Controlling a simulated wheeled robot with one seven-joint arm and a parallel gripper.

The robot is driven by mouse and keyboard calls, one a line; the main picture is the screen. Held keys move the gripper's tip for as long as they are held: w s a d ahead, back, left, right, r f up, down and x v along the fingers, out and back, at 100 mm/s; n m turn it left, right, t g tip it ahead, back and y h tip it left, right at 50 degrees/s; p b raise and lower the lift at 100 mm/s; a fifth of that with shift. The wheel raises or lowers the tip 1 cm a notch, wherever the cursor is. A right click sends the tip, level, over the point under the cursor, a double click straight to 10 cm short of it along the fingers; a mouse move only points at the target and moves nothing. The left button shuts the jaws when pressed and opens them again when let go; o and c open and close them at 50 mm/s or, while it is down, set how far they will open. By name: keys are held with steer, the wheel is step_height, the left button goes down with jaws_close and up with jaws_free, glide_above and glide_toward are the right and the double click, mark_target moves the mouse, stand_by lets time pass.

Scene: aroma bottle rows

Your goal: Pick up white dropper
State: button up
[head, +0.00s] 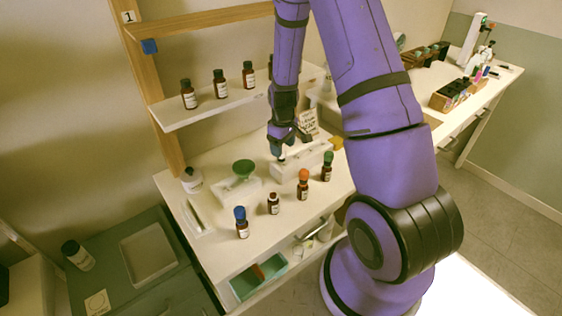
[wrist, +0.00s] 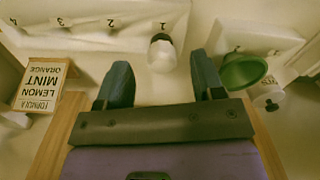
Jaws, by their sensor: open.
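The white dropper (wrist: 161,56) shows in the wrist view with a rounded white top and a dark collar. It is at the end of a white numbered rack (wrist: 90,36), next to the fingertips and roughly centred between them. My gripper (wrist: 160,75) is open, with one finger on each side of the dropper's line and nothing held. In the head view my gripper (head: 280,150) points down over the left end of the white rack (head: 300,167). The dropper cannot be made out clearly there.
A green funnel (head: 243,168) on a white stand and a white bottle (head: 191,180) are to the left. Bottles with blue (head: 241,222), orange (head: 303,184) and green (head: 327,166) tops and a small brown bottle (head: 273,203) stand in front. A formula card (wrist: 41,84) is beside the rack.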

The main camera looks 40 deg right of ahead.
mark_target(281, 163)
steer(key=shift+w+a+f, duration=0.1)
steer(key=shift+f, duration=2.25)
steer(key=c, duration=0.7)
